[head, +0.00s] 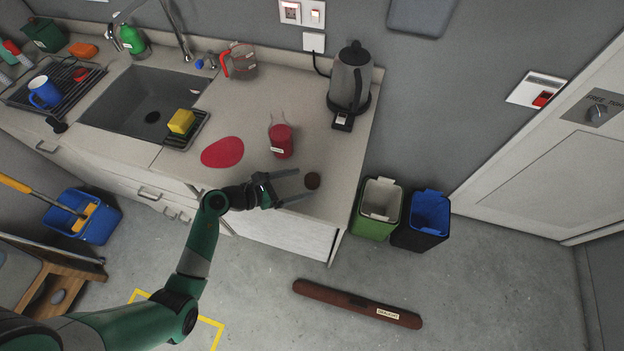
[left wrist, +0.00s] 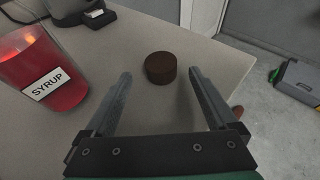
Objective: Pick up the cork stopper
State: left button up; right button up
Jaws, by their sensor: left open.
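The cork stopper (head: 312,180) is a small dark brown disc lying on the counter near its front right corner. In the left wrist view the stopper (left wrist: 160,68) sits just beyond and between the two fingertips, touching neither. My left gripper (head: 292,186) is open and empty, low over the counter, with its fingers pointing at the stopper; it also shows in the left wrist view (left wrist: 160,80). My right gripper is not in either view.
A red syrup jar (head: 281,141) stands behind the gripper, left of the stopper in the left wrist view (left wrist: 40,70). A kettle (head: 350,78) stands at the back right. A red mat (head: 222,152) lies left. The counter's right edge is close to the stopper.

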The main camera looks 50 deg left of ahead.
aim_at(308, 181)
pick_arm(q)
jog(key=x, duration=0.3)
jog(key=shift+w+d, duration=0.2)
jog(key=shift+w, duration=0.05)
jog(key=c, duration=1.4)
